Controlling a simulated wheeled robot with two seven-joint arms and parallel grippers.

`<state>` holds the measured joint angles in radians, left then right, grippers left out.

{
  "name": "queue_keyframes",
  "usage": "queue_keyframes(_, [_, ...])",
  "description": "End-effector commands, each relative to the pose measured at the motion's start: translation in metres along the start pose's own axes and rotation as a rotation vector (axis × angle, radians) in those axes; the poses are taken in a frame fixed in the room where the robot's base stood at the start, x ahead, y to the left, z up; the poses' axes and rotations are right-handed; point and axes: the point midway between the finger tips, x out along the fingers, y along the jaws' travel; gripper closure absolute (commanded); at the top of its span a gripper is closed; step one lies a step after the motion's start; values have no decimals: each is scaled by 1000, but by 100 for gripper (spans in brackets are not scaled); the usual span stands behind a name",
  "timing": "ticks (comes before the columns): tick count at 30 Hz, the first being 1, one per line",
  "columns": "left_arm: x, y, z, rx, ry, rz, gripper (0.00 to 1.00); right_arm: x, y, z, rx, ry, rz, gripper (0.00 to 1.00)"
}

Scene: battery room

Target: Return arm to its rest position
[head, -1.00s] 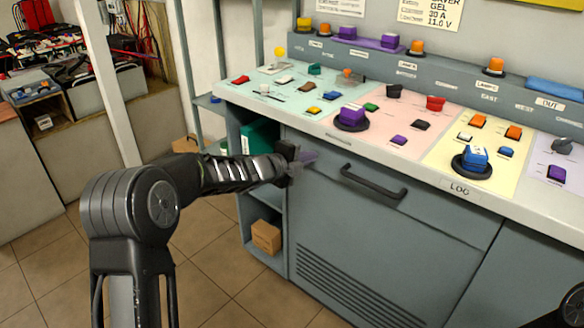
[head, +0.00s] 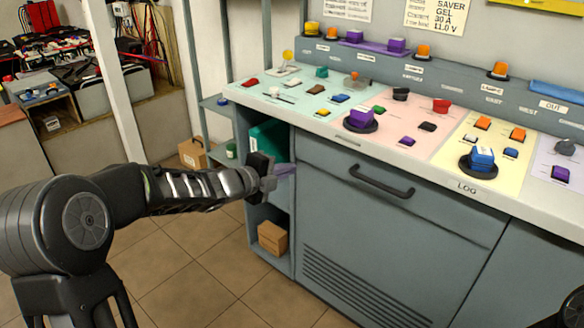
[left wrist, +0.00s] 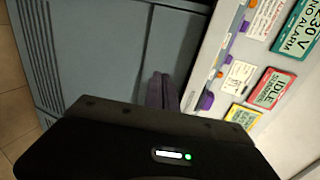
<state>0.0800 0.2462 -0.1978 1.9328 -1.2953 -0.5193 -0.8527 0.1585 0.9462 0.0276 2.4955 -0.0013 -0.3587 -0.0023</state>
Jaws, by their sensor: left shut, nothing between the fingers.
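My left arm comes in from the left, and its gripper (head: 284,170) is in front of the left end of the grey console, below the worktop, by the open shelves. Its fingers are closed together with nothing between them. In the left wrist view, the closed dark purple fingers (left wrist: 162,91) show against the grey cabinet front. My right gripper is not in view. Only a dark piece of my own body shows at the lower right corner of the head view.
The grey console (head: 400,235) has a drawer handle (head: 381,182) and a worktop with coloured blocks and buttons. A cardboard box (head: 272,238) sits on its lower shelf. Another carton (head: 193,153) stands behind. The tiled floor (head: 190,270) is open at the lower left.

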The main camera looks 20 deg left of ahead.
Motion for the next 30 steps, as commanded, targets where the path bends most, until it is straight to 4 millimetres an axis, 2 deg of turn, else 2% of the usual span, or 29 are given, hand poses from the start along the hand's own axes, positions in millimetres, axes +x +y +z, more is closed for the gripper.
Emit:
queue_keyframes(14, [0, 0, 0, -22, 0, 1, 100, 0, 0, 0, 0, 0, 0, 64])
queue_keyframes(17, [0, 1, 4, -128, -17, -2, 100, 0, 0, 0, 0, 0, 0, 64])
queue_keyframes(19, [0, 9, 5, -309, -45, -2, 100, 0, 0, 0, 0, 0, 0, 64])
queue_keyframes(20, [2, 18, 2, -403, -56, 4, 100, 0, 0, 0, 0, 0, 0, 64])
queue_keyframes(23, [14, 75, -20, -770, -100, 72, 100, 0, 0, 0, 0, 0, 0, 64])
queue_keyframes(26, [20, 144, -52, -1106, -173, 170, 100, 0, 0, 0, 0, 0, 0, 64])
queue_keyframes(27, [19, 174, -66, -1232, -211, 216, 100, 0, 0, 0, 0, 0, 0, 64])
queue_keyframes(30, [8, 248, -106, -1509, -330, 335, 100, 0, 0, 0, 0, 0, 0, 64])
